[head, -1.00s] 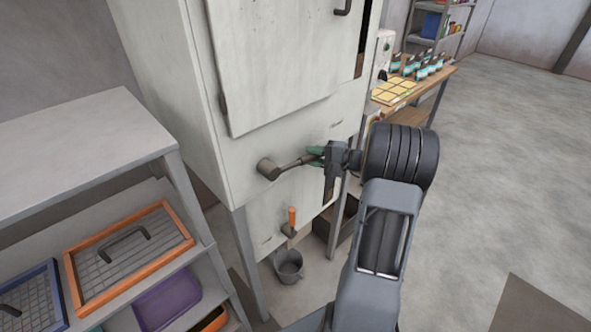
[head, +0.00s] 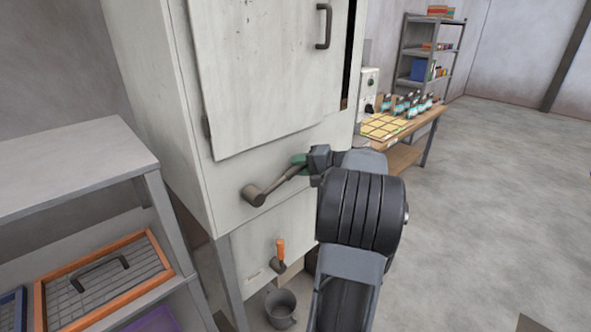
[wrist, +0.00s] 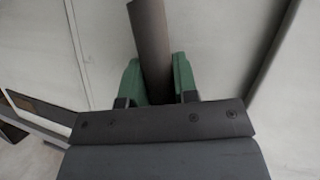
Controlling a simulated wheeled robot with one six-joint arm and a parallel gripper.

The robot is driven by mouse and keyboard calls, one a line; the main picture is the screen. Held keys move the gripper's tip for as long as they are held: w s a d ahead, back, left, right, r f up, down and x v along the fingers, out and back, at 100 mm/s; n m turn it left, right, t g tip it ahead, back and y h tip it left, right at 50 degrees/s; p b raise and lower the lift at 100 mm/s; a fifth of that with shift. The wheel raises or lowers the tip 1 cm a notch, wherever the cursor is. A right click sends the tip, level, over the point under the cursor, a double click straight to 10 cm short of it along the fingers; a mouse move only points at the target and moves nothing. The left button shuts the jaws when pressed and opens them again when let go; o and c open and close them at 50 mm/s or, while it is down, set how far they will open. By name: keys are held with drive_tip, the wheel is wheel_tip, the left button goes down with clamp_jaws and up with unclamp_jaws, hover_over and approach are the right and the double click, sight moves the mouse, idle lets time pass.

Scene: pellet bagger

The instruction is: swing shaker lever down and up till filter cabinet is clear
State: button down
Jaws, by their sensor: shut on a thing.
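The filter cabinet (head: 160,110) is a tall off-white box on legs, with a large door panel (head: 255,75) on its front. The shaker lever (head: 279,182) is a grey-brown bar on a round hub (head: 254,195) below the door; it slopes up to the right. My gripper (head: 302,165) is shut on the lever near its outer end. In the wrist view the lever (wrist: 151,40) runs up between the green fingers of my gripper (wrist: 157,80). The lever's tip is hidden by the gripper.
An orange-handled valve (head: 281,252) sits lower on the cabinet, above a grey bucket (head: 281,308) on the floor. A shelf rack (head: 75,165) with an orange-framed screen (head: 45,300) stands left. A wooden bench (head: 425,122) stands behind right.

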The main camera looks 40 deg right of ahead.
drive_tip(key=c, duration=0.9)
unclamp_jaws()
drive_tip(key=b+v, duration=0.1)
drive_tip(key=v, duration=1.3)
drive_tip(key=shift+b, duration=0.35)
drive_tip(key=shift+w, duration=0.1)
